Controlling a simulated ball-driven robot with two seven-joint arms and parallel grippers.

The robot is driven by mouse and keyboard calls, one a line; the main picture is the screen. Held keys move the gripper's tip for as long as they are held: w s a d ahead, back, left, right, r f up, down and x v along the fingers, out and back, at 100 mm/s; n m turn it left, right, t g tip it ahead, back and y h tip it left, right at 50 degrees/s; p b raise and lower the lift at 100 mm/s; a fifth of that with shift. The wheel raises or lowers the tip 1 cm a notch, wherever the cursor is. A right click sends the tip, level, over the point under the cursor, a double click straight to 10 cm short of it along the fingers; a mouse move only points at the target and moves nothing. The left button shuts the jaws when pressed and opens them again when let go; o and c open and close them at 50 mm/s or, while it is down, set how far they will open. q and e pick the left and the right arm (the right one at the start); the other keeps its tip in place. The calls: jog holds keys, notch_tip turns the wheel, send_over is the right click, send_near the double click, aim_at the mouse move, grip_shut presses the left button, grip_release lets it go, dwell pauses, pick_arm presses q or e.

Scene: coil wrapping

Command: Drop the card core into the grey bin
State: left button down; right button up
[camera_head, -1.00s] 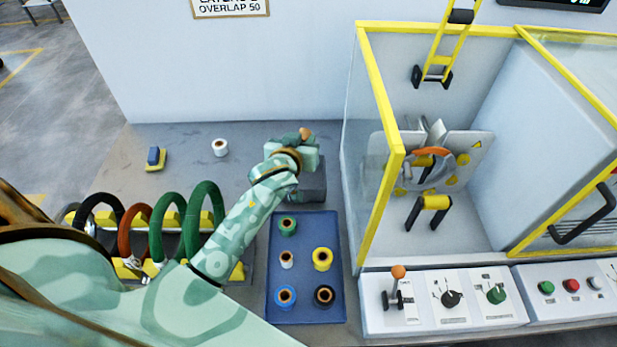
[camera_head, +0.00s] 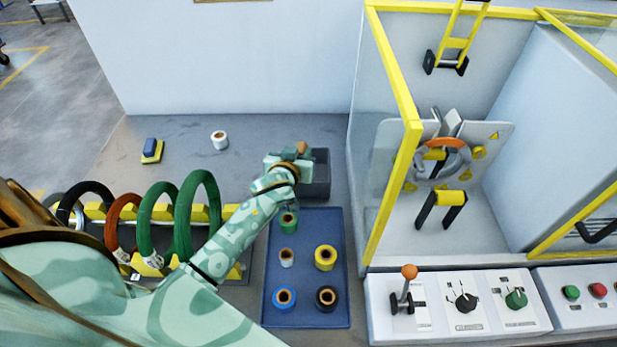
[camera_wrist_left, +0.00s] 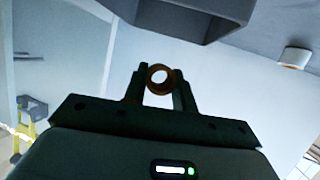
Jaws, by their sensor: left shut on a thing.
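The gripper is shut on the brown card core (camera_head: 302,147), a small open tube. In the left wrist view the core (camera_wrist_left: 160,79) shows end-on between the two fingers (camera_wrist_left: 160,92), and the bin (camera_wrist_left: 190,22) is at the top, apart from the core. The bin's inside is partly hidden in the head view. My right gripper is not in view.
A blue tray (camera_head: 262,318) holds several tape rolls. Coloured coils (camera_head: 198,215) hang on a rack at the left. A white roll (camera_head: 219,140) and a blue and yellow block (camera_head: 152,150) lie behind. The yellow-framed machine (camera_head: 402,150) stands close on the right.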

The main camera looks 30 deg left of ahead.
pick_arm(q)
jog(key=shift+r, duration=0.1)
jog(key=c, duration=1.1)
grip_release()
jog(key=shift+o, duration=0.2)
jog(key=p+v, duration=0.3)
jog(key=v, duration=1.3)
jog(key=shift+s+p, duration=0.15)
jog(key=shift+p, duration=0.25)
